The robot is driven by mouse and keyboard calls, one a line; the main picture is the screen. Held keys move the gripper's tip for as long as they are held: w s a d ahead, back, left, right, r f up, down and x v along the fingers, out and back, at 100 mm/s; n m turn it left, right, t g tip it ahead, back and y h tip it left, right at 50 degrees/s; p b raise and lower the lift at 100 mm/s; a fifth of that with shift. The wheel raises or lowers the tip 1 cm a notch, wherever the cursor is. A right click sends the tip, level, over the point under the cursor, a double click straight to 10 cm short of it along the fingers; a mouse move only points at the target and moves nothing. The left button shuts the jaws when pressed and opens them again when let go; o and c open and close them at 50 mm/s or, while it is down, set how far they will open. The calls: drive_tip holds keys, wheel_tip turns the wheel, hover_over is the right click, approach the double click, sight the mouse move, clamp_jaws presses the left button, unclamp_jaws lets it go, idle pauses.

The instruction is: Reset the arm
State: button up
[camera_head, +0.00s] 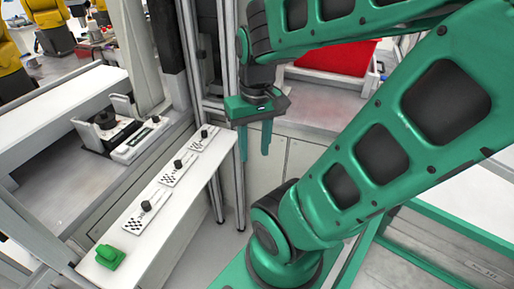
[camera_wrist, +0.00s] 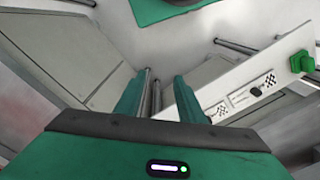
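My green arm rises from the lower middle of the head view and bends across the upper right. My gripper (camera_head: 255,153) hangs pointing down near the upper middle, beside the metal posts and to the right of the white shelf. Its two green fingers are apart with nothing between them. In the wrist view my gripper (camera_wrist: 157,92) also shows two separated fingers, with only floor and posts seen between and beyond them.
A narrow white shelf (camera_head: 185,185) on the left carries several black-knobbed plates and a green block (camera_head: 109,257). Metal posts (camera_head: 229,110) stand close to my gripper. A red bin (camera_head: 340,57) lies behind my arm. Yellow arms (camera_head: 12,70) stand at the far left.

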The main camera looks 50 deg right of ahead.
drive_tip(key=shift+s+r+m, duration=0.25)
drive_tip(key=shift+s+m, duration=0.25)
drive_tip(key=shift+s, duration=0.45)
idle(0.6)
